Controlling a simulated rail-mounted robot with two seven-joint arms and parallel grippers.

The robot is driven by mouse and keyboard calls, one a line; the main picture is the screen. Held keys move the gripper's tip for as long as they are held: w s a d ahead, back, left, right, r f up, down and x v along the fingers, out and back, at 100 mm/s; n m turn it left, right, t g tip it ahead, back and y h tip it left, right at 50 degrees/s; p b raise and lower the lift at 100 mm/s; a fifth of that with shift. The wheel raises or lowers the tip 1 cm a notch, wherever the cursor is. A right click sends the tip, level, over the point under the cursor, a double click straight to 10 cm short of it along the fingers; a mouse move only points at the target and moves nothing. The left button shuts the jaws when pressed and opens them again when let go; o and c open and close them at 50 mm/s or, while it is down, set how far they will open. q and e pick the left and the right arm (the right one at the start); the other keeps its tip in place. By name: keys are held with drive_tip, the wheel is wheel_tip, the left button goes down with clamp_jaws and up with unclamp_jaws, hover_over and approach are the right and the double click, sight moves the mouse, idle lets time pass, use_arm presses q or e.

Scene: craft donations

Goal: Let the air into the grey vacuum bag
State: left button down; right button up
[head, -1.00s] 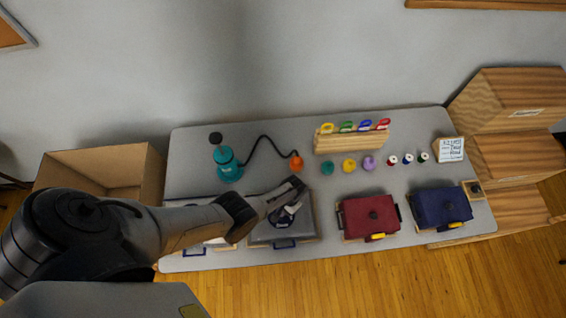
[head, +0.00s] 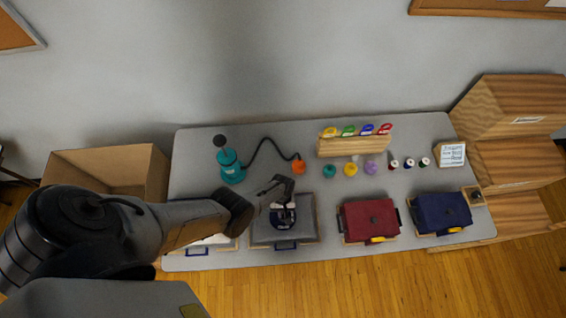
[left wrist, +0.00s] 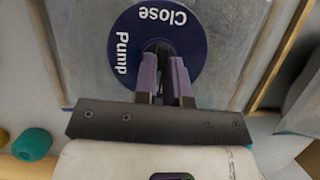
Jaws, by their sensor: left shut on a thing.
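The grey vacuum bag (head: 262,236) lies flat on the table, left of the red bag, with a blue tab at its front edge. On it sits a round dark blue dial (left wrist: 190,62), whose visible words are "Close" and "Pump". My left gripper (head: 284,222) is over the dial in the head view. In the left wrist view its purple fingers (left wrist: 165,75) are shut on the dark grip at the dial's middle. The fingers hide part of the dial and any other words there. My right gripper is in neither view.
A teal pump (head: 231,168) with a black hose and orange end (head: 298,167) stands behind. A wooden rack (head: 353,147) with coloured tags is at the back. The red bag (head: 370,220) and blue bag (head: 441,211) lie to the right; my arm covers the left end.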

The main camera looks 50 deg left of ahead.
use_arm(q)
drive_tip(key=shift+s+f+n, duration=0.1)
drive_tip(key=shift+n, duration=0.3)
idle(0.3)
drive_tip(key=c, duration=1.2)
unclamp_jaws()
drive_tip(key=shift+a+r+p, duration=0.1)
drive_tip(key=shift+r+p, duration=0.4)
drive_tip(key=shift+r, duration=0.1)
drive_tip(key=shift+p+v, duration=2.8)
drive_tip(key=shift+v, duration=3.6)
drive_tip(key=shift+a+f, duration=0.1)
